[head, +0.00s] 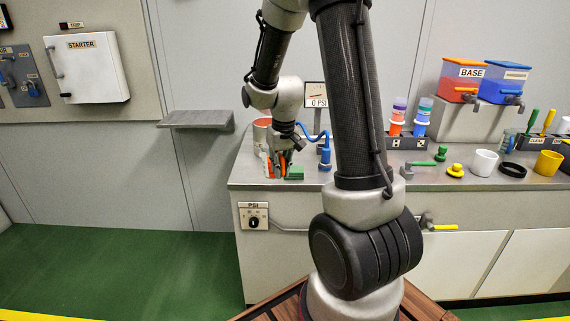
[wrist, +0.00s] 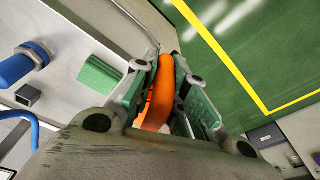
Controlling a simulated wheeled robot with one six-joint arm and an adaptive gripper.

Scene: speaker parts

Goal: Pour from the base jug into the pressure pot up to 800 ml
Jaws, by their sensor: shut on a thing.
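My gripper (head: 281,160) is low over the left end of the bench in the head view. In the wrist view my gripper (wrist: 160,68) has its green-padded fingers closed on an orange curved piece (wrist: 157,100). It looks like the handle of the base jug; the jug's body and its fill are hidden. A pale can-like vessel with a reddish top (head: 262,125) stands just behind my gripper in the head view. I cannot tell whether it is the pressure pot.
A blue fitting (head: 325,158) with a blue hose and a green block (head: 295,173) are close right of my gripper. A 0 PSI gauge (head: 316,96) stands behind. The orange BASE tank (head: 466,76), white cup (head: 484,163) and yellow cup (head: 548,163) are at right.

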